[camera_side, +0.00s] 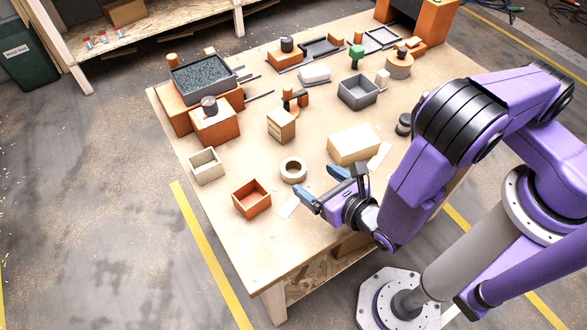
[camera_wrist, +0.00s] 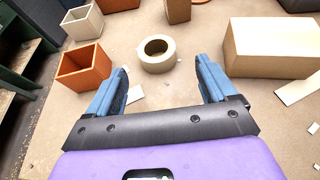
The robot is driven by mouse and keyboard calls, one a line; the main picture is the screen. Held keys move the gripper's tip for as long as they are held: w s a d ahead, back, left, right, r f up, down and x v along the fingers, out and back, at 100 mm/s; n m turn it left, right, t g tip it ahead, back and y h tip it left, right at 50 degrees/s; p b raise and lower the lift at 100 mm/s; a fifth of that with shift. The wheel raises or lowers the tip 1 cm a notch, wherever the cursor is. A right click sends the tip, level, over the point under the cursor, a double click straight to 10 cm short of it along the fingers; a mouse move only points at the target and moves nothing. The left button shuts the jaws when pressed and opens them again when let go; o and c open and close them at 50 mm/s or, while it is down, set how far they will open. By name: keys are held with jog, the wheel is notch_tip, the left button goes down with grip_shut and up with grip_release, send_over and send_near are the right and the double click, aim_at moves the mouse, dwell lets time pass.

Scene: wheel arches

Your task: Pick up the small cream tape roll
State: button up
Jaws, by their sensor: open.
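The small cream tape roll (camera_side: 293,170) lies flat on the table, its hole facing up. In the wrist view the tape roll (camera_wrist: 157,54) sits ahead of my gripper, roughly centred between the fingers and beyond their tips. My gripper (camera_side: 319,184) is open and empty, with blue fingers spread wide. In the wrist view my gripper (camera_wrist: 161,70) shows both fingertips apart, neither touching the roll. In the side view the fingers are just below and right of the roll.
An orange open box (camera_side: 252,198) stands left of the roll, with a cream open box (camera_side: 206,165) behind it. A large cream block (camera_side: 353,144) is at the right. A small wooden block (camera_side: 281,126) stands behind the roll.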

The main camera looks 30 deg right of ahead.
aim_at(289, 164)
jog(key=x, duration=0.9)
jog(key=shift+a+f, duration=0.1)
jog(key=shift+a, duration=0.2)
jog(key=c, duration=1)
jog(key=shift+c, duration=0.3)
